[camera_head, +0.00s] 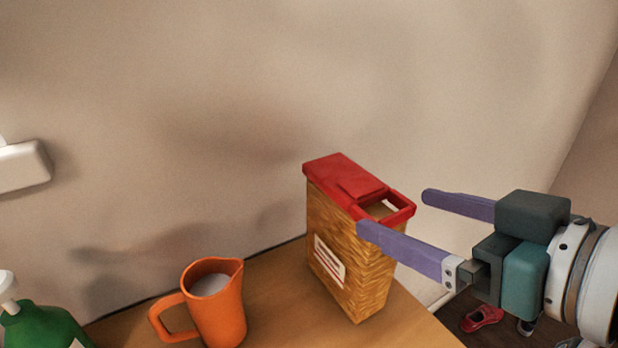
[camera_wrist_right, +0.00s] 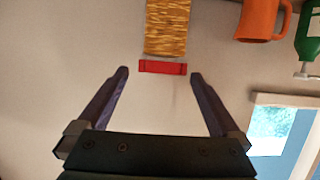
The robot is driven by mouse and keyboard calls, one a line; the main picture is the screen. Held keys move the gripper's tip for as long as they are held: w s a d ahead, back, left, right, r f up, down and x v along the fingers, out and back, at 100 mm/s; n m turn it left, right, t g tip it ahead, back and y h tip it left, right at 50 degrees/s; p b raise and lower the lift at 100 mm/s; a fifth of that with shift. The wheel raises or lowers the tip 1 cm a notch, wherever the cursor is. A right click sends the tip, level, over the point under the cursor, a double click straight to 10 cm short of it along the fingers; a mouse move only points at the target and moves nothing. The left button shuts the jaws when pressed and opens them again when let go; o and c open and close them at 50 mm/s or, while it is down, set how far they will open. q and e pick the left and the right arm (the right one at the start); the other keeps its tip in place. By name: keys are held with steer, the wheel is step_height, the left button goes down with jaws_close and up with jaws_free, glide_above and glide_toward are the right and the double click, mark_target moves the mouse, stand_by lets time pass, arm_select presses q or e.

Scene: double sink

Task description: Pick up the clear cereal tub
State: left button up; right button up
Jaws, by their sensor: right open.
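The clear cereal tub (camera_head: 350,260), filled with golden-brown cereal and topped with a red lid, stands upright near the back right of the wooden counter. A white label with red lines is on its side. It also shows in the right wrist view (camera_wrist_right: 166,28), upside down, with its lid ahead of and between the fingertips. My right gripper (camera_head: 392,212) is open, with its purple fingers pointing left toward the tub. The near finger overlaps the lid corner in the head view; I cannot tell whether it touches. Nothing is between the fingers. My left gripper is not in view.
An orange pitcher (camera_head: 218,310) stands left of the tub on the counter (camera_head: 275,300). A green pump bottle (camera_head: 40,328) is at the far left. The wall is close behind the tub. Red shoes (camera_head: 481,319) lie on the floor beyond the counter's right edge.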

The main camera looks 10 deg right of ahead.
mark_target(392, 213)
steer(key=x, duration=0.4)
steer(key=shift+s+a, duration=0.1)
steer(key=shift+a, duration=0.15)
steer(key=b+x, duration=0.1)
steer(key=x, duration=0.4)
steer(key=shift+w+f, duration=0.2)
steer(key=shift+w, duration=0.1)
jaws_close()
stand_by(0.3)
